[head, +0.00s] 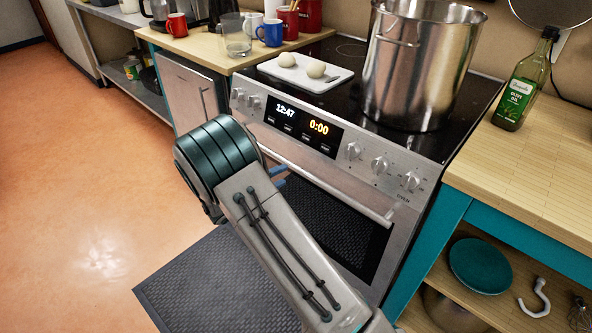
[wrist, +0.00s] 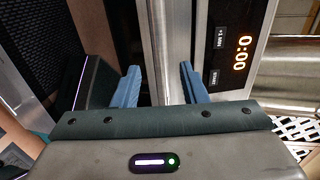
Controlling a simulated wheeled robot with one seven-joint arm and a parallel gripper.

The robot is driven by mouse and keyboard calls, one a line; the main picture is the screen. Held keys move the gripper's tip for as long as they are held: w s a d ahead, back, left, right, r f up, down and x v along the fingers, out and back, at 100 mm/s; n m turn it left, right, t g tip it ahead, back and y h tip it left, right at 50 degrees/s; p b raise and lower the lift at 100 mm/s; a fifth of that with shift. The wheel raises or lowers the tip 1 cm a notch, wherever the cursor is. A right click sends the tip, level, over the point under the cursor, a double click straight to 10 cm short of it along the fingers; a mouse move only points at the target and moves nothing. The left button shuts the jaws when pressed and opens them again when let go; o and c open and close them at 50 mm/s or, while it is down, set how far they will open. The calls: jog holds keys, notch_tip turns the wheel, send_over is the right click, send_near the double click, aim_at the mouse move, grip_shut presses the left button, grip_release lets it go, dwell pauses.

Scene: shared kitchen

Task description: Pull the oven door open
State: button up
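The oven door (head: 372,247), with a dark window and a silver frame, is shut below the control panel. Its long silver handle bar (head: 340,196) runs across the top of the door; my arm hides part of its left end. In the wrist view the bar (wrist: 160,45) runs up and down between my fingers. My gripper (wrist: 160,88) has two blue fingers standing apart, one on each side of the bar. A gap shows beside the left finger; I cannot tell whether the right finger touches. In the head view only the blue fingertips show past my wrist.
A large steel pot (head: 420,70) and a white board (head: 300,72) with two eggs stand on the stove. An olive oil bottle (head: 522,85) is on the right counter. A dark mat (head: 205,285) lies before the oven; the orange floor (head: 85,190) at left is clear.

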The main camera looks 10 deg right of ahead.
aim_at(294, 170)
jog(key=x, duration=0.7)
jog(key=shift+w+d, duration=0.2)
jog(key=shift+d, duration=0.05)
grip_shut()
jog(key=shift+s+f+b, duration=0.1)
jog(key=shift+b, duration=0.2)
